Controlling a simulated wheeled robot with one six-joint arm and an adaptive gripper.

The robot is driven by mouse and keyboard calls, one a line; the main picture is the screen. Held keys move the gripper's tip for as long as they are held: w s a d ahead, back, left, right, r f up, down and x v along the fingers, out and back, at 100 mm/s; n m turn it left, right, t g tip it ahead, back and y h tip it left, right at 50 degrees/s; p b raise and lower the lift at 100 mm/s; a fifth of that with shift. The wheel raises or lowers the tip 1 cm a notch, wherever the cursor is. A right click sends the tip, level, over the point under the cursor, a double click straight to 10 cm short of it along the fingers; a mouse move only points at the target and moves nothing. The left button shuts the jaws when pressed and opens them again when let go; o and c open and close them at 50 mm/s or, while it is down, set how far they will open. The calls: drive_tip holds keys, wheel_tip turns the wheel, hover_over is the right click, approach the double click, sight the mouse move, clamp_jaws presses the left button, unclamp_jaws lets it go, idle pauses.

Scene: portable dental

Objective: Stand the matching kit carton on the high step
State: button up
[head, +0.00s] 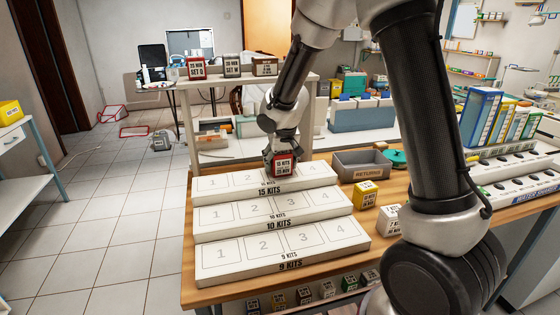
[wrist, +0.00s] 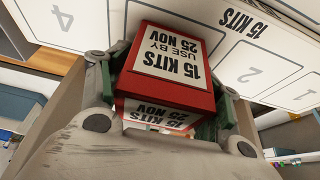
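A red carton (head: 283,165) with a white label reading 15 KITS, use by 25 NOV, is between the fingers of my gripper (head: 281,152). The carton also fills the middle of the wrist view (wrist: 170,70), with a finger on each side of it. The high step (head: 215,187) is the rear, top one of three white steps and is marked 15 KITS. The carton is upright over its slot 3 area, hiding that number; slots 1, 2 and 4 are bare. I cannot tell whether the carton's base touches the step.
The 10 KITS step (head: 215,218) and 9 KITS step (head: 225,262) are empty in front. A grey returns tray (head: 345,168), a yellow carton (head: 364,195) and a white carton (head: 388,220) stand to the right. Several cartons sit on a shelf below the front edge.

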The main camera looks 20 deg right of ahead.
drive_tip(key=shift+o, duration=0.4)
drive_tip(key=shift+r, duration=0.15)
drive_tip(key=v, duration=1.2)
drive_tip(key=s+d+r, duration=0.6)
drive_tip(key=s+d, duration=0.3)
drive_tip(key=s, duration=0.2)
drive_tip(key=s+d, duration=0.3)
drive_tip(key=s, duration=0.6)
drive_tip(key=s+d, duration=0.3)
drive_tip(key=s, duration=0.6)
drive_tip(key=shift+s, duration=0.2)
